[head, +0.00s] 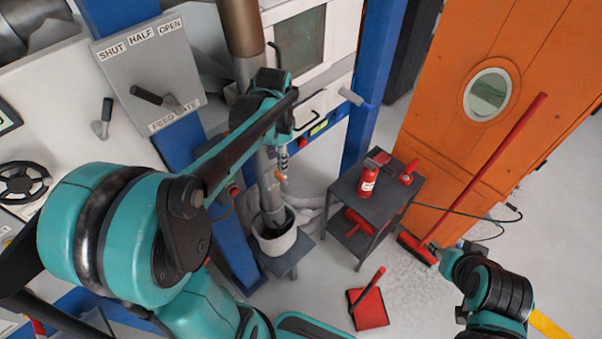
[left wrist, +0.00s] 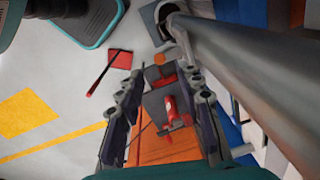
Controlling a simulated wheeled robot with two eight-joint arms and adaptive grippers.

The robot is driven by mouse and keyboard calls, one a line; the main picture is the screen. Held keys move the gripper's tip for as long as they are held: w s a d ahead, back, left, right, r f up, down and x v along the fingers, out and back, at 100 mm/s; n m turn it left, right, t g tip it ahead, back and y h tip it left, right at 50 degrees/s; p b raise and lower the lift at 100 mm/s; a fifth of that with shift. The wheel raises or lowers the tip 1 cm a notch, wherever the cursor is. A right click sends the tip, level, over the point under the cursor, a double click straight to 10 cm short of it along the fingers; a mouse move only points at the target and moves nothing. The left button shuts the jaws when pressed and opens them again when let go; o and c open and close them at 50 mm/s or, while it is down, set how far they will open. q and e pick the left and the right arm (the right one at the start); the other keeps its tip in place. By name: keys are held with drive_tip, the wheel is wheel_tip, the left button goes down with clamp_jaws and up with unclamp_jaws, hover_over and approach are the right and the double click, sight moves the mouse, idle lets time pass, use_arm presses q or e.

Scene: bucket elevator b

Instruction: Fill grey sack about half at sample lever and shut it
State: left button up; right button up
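A pale grey sack (head: 277,240) stands open on a small stool under the sample spout (head: 268,190). The sack's fill level cannot be seen. Its dark mouth shows at the top of the left wrist view (left wrist: 168,14), beside the big grey pipe (left wrist: 245,75). A small orange knob (head: 281,177), apparently the sample lever's end, is by the spout; it also shows in the left wrist view (left wrist: 158,58). My left gripper (head: 283,160) is just above the knob. Its fingers (left wrist: 163,88) are apart and empty. My right gripper (head: 440,250) is at the lower right, its fingers unclear.
A feed gate panel (head: 150,75) marked SHUT, HALF, OPEN is at upper left. A red broom (head: 490,170) leans by the orange door; a red dustpan (head: 369,308) lies on the floor. Blue posts (head: 362,110) flank the spout.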

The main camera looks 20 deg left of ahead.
sight(277, 173)
use_arm(q)
drive_tip(key=f, duration=0.2)
drive_tip(key=f+b, duration=0.1)
drive_tip(key=f, duration=0.4)
drive_tip(key=shift+w+a+f, duration=0.15)
drive_tip(key=shift+a+f, duration=0.1)
drive_tip(key=shift+f, duration=0.1)
clamp_jaws()
